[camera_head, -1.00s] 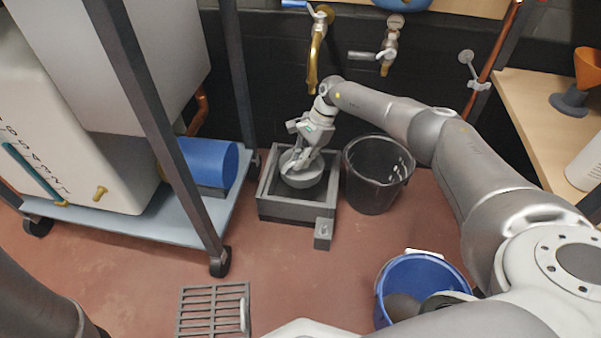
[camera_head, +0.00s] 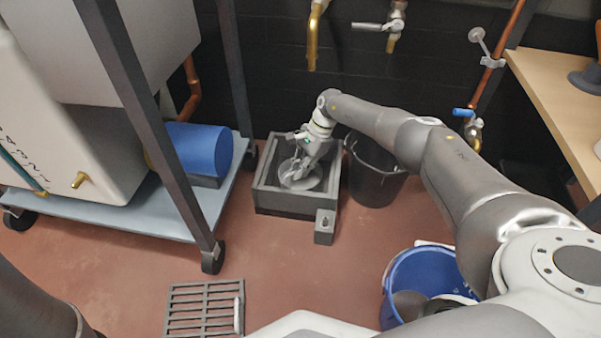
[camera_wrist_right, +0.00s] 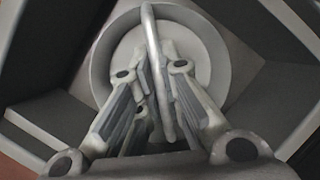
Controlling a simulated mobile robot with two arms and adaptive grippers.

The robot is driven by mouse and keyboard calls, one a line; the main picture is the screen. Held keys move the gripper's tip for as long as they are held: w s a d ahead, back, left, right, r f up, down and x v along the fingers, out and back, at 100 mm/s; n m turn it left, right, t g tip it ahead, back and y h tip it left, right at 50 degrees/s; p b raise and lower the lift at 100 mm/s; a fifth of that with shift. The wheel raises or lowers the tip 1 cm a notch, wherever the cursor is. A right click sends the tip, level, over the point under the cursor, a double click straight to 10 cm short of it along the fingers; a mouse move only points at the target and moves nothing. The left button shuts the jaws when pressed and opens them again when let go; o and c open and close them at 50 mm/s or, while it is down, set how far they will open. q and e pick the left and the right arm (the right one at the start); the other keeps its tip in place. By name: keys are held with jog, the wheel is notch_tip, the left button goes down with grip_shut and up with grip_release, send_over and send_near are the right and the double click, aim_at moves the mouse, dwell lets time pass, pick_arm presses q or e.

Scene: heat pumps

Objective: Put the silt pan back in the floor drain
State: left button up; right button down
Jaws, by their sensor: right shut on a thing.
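The silt pan (camera_head: 301,181) is a round grey pan with an upright handle. It sits low inside the square grey floor drain (camera_head: 264,199), below the drain's rim. I cannot tell whether it touches the drain's bottom. My right gripper (camera_head: 297,172) reaches down into the drain and is shut on the pan's handle. In the right wrist view the gripper's fingers (camera_wrist_right: 160,100) close on the handle (camera_wrist_right: 153,50), with the pan's round wall (camera_wrist_right: 100,70) around it. The left gripper is not in view.
The slotted grate (camera_head: 205,308) lies on the floor in front. A black bucket (camera_head: 375,180) stands close right of the drain, and a blue bucket (camera_head: 428,270) stands nearer. A wheeled rack (camera_head: 120,215) is at left. A small grey block (camera_head: 325,227) adjoins the drain's front corner.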

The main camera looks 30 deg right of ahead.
jog(key=shift+r, duration=0.15)
jog(key=shift+f, duration=0.25)
jog(key=c, duration=1.6)
grip_release()
jog(key=shift+r, duration=0.1)
jog(key=shift+r, duration=0.1)
jog(key=shift+d+r, duration=0.1)
jog(key=shift+r, duration=0.2)
jog(key=p+v, duration=0.6)
jog(key=v, duration=0.5)
jog(key=shift+r+p, duration=0.25)
jog(key=shift+p, duration=0.05)
jog(key=shift+d, duration=0.1)
